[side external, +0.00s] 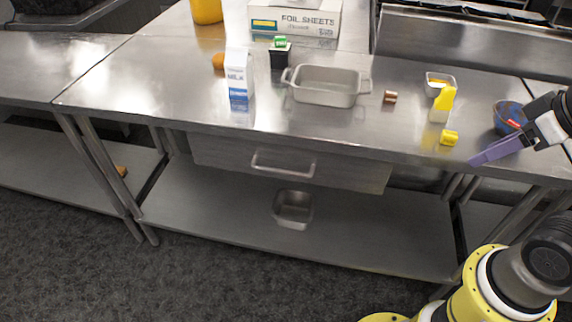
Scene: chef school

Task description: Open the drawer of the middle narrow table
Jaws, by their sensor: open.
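The middle table (300,135) is a steel table with a drawer (220,152) under its top. The drawer front is flat grey metal, and it looks shut. A bar handle (283,166) sits at the middle of the drawer front. My gripper (474,161) is at the right, by the table's front edge, well to the right of the handle and apart from it. Its purple finger points left and down; the jaws are open and I see nothing between them. The second finger cannot be made out clearly.
On the tabletop stand a milk carton (239,80), a metal pan (325,88), a blue bowl (507,118), a yellow bottle (442,104) and a foil box (295,22). A small tray (293,209) lies on the lower shelf. The space before the drawer is clear.

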